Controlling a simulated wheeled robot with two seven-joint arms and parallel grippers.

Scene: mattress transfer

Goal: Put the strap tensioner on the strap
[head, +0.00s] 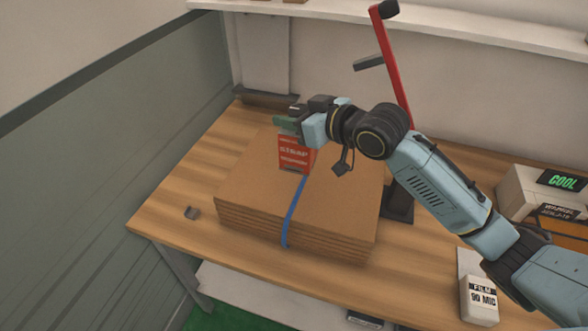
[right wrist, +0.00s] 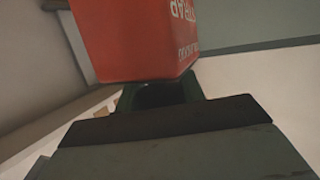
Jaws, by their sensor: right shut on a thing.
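The strap tensioner (head: 296,154) is a red block with white lettering. My right gripper (head: 288,125) is shut on its upper end and holds it upright over the cardboard stack. The tensioner also fills the top of the right wrist view (right wrist: 135,40). The blue strap (head: 294,212) runs over the top of the stack and down its front edge. The tensioner's lower end appears in line with the strap's far part and hides it; I cannot tell if they touch. My left gripper is not in view.
The flat cardboard stack (head: 245,205) sits on a wooden table (head: 165,222). A red-handled upright tool (head: 391,70) stands behind my right arm. A white film box (head: 480,300) and a labelled machine (head: 525,190) are at right.

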